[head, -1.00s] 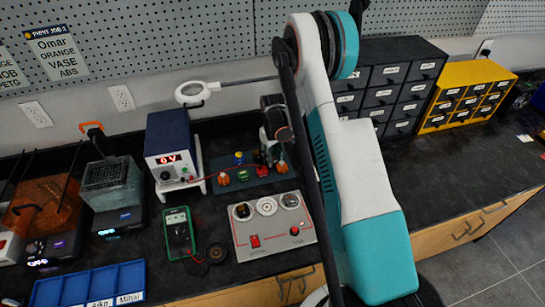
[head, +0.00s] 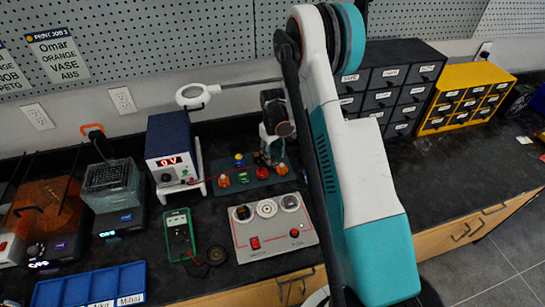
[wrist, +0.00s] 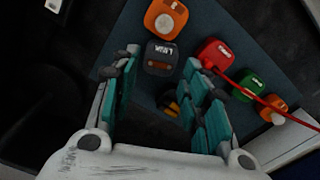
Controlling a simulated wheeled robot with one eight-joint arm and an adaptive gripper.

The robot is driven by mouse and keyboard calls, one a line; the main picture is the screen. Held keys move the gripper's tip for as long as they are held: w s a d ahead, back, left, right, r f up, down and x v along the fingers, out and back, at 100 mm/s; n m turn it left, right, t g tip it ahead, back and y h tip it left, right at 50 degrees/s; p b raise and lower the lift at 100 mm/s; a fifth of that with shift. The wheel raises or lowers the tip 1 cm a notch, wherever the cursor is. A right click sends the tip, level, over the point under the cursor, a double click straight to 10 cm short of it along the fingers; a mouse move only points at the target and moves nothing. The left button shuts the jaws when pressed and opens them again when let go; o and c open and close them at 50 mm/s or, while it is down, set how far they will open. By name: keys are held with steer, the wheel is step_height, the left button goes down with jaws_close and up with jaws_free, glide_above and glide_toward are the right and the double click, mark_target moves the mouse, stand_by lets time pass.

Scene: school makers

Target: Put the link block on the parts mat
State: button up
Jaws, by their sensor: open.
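My gripper (wrist: 162,72) is open and empty, pointing down over a dark blue mat (wrist: 208,22), which seems to be the parts mat. A black block (wrist: 160,56) with a small label and brown contacts lies on it, just beyond and between the fingertips. It is probably the link block, but I cannot read the label surely. A smaller dark piece with yellow (wrist: 172,104) shows between the fingers. In the head view my gripper (head: 274,150) is over the right part of the mat (head: 215,163) and hides the black block.
On the mat are a red block (wrist: 215,53), a green block (wrist: 247,86) and orange blocks (wrist: 166,20) (wrist: 270,106). A red wire (head: 207,178) runs to the power supply (head: 170,150). A grey panel (head: 275,243) and a green meter (head: 178,235) stand in front.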

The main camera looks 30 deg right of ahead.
step_height(320, 180, up, 9)
steer(key=p, duration=0.1)
step_height(320, 180, up, 14)
steer(key=t, duration=0.2)
glide_above(273, 161)
steer(key=s+a, duration=0.5)
steer(key=s+a+r+m+t, duration=0.1)
steer(key=s+a+r, duration=0.3)
steer(key=s+r, duration=0.3)
steer(key=s+a+r+t, duration=0.2)
steer(key=s+a, duration=0.1)
steer(key=s, duration=0.6)
steer(key=s+a+r+m+t, duration=0.1)
steer(key=s+a+r+t, duration=0.1)
steer(key=s, duration=0.6)
steer(key=shift+s+a+r, duration=0.4)
steer(key=shift+r, duration=0.1)
